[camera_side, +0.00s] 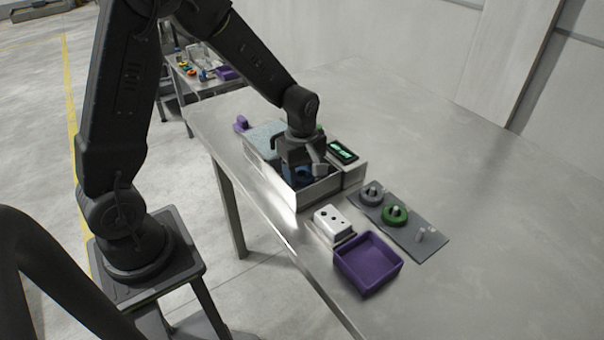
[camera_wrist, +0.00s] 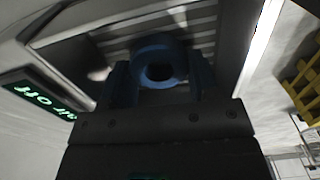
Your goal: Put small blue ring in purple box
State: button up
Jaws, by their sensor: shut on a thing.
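The small blue ring (camera_wrist: 143,53) is between the fingers of my gripper (camera_wrist: 160,78) in the wrist view, with its dark hole facing the camera. My gripper (camera_side: 302,174) is shut on the ring, low inside the open metal trough of the washer (camera_side: 318,193). In the side view the ring is mostly hidden by the gripper and the trough wall; only some blue shows there. The purple box (camera_side: 368,262) is open and looks empty. It stands on the table near the front edge, to the right of and nearer than the trough.
A white block with holes (camera_side: 333,224) stands between the trough and the purple box. A grey peg plate (camera_side: 424,240) carries a grey ring (camera_side: 370,196) and a green ring (camera_side: 394,214). A lit display (camera_side: 342,151) sits beside the trough. The table's right side is clear.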

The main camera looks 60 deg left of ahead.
notch_tip(320, 180, up, 8)
jog(key=s+d+m, duration=0.2)
jog(key=d+m, duration=0.4)
jog(key=d, duration=1.9)
jog(key=shift+s+a+f, duration=0.1)
jog(key=shift+f, duration=1.35)
jog(key=shift+a+f, duration=0.1)
jog(key=shift+f, duration=1.35)
jog(key=shift+f, duration=0.15)
jog(key=o, duration=1.3)
jog(key=shift+o, duration=0.2)
